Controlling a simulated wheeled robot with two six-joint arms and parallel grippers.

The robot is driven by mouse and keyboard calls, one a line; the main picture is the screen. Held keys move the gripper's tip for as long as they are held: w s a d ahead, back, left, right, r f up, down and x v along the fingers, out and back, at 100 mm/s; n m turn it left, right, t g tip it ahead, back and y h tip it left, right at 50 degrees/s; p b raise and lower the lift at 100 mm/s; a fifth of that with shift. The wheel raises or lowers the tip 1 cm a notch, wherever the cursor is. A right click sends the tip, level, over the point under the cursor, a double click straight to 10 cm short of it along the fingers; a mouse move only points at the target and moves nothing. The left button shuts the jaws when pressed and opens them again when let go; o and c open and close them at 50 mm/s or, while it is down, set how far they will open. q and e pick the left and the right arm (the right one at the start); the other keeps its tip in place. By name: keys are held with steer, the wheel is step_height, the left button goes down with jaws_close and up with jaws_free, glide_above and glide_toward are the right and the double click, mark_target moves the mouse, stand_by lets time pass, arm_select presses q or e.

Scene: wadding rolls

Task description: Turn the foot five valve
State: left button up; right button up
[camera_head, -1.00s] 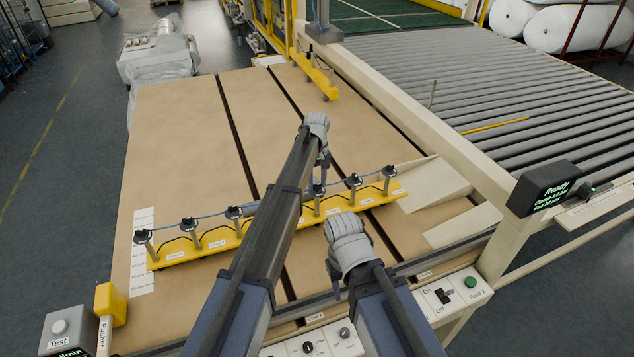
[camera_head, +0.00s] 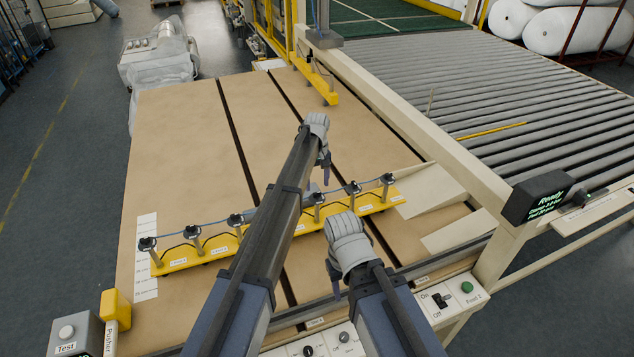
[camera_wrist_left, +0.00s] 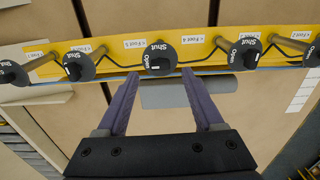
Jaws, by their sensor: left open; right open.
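A yellow bar (camera_head: 205,253) carries a row of black-knobbed valves across the brown table. In the left wrist view, a knob (camera_wrist_left: 158,58) marked Shut and Open sits between and just beyond the fingertips of my left gripper (camera_wrist_left: 160,75). Other knobs (camera_wrist_left: 75,65) (camera_wrist_left: 245,55) flank it. In the head view my open left gripper (camera_head: 319,178) hangs by the bar's middle, and my left arm hides part of the bar. My open right gripper (camera_head: 335,285) is nearer, on the front side of the bar.
A front panel with switches and buttons (camera_head: 440,300) runs along the table's near edge. A beige rail (camera_head: 420,125) and a roller conveyor (camera_head: 500,100) lie to the right. Beige plates (camera_head: 425,195) lie by the bar's right end. The table behind the bar is mostly clear.

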mark_target(317, 193)
arm_select(q)
step_height(317, 193, up, 4)
steer(key=p, duration=0.3)
steer(key=shift+s+f, duration=0.1)
steer(key=s+a+f+m+b, duration=0.1)
steer(key=s+f+m+b, duration=0.2)
steer(key=s+f+b, duration=0.4)
steer(key=s+a+f+m+b, duration=0.1)
steer(key=s+f+b, duration=0.6)
steer(key=s, duration=1.2)
steer(key=s+a+f+m+y+b, duration=0.1)
steer(key=s+f+m+b, duration=0.3)
steer(key=s+f+b, duration=0.3)
steer(key=s+b, duration=0.1)
steer(key=s, duration=0.4)
steer(key=shift+s+a+f+m, duration=0.25)
steer(key=shift+s+a+m, duration=0.05)
steer(key=shift+s, duration=0.1)
